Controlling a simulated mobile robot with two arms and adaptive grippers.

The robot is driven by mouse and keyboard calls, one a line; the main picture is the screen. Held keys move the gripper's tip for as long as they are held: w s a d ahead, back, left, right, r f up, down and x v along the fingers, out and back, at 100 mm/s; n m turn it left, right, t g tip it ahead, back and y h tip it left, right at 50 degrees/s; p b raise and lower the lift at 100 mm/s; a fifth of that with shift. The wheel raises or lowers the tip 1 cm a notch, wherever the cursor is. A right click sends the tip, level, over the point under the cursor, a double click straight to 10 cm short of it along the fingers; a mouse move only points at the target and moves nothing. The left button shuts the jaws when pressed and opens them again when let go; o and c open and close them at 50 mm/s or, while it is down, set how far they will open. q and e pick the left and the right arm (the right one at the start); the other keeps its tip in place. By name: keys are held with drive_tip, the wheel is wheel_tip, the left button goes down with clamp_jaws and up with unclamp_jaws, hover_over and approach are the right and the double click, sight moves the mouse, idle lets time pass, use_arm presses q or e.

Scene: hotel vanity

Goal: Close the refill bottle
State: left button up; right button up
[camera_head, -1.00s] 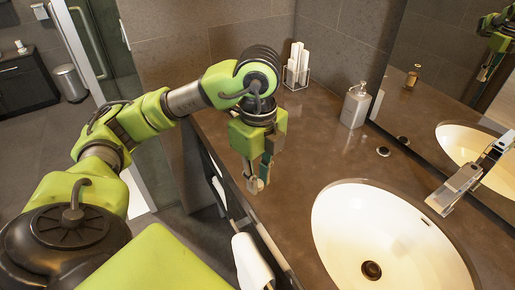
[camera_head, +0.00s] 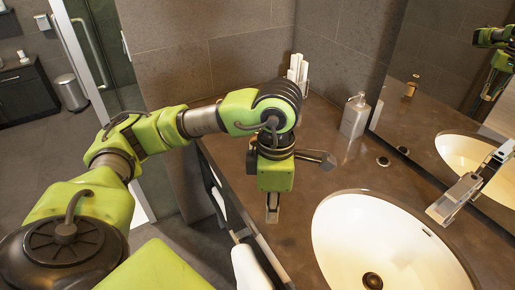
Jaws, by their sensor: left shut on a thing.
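My left gripper (camera_head: 272,211) points down over the front strip of the brown counter, left of the sink. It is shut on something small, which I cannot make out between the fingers. A pale pump bottle (camera_head: 355,117) stands upright at the back of the counter by the mirror, apart from the gripper. An amber bottle (camera_head: 411,86) shows only as a reflection in the mirror; the bottle itself is not seen directly, and my arm hides part of the counter. I cannot tell which one is the refill bottle. My right gripper is not in view.
A white oval sink (camera_head: 335,235) with a metal faucet (camera_head: 457,198) fills the counter's right. A small dark round piece (camera_head: 383,161) lies behind the sink. A wire holder with white rolled items (camera_head: 298,70) stands in the back corner. A white towel (camera_head: 249,268) hangs at the front.

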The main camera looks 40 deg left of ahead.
use_arm(q)
drive_tip(key=m, duration=0.5)
drive_tip(key=shift+s+d+f, duration=0.1)
drive_tip(key=shift+d+f, duration=0.05)
drive_tip(key=shift+d, duration=0.25)
drive_tip(key=d+m, duration=0.1)
drive_tip(key=m, duration=0.5)
drive_tip(key=f+m, duration=0.1)
drive_tip(key=m, duration=0.6)
drive_tip(key=s+d+m, duration=0.1)
drive_tip(key=m, duration=0.6)
drive_tip(key=shift+d+f, duration=0.15)
drive_tip(key=shift+d, duration=0.2)
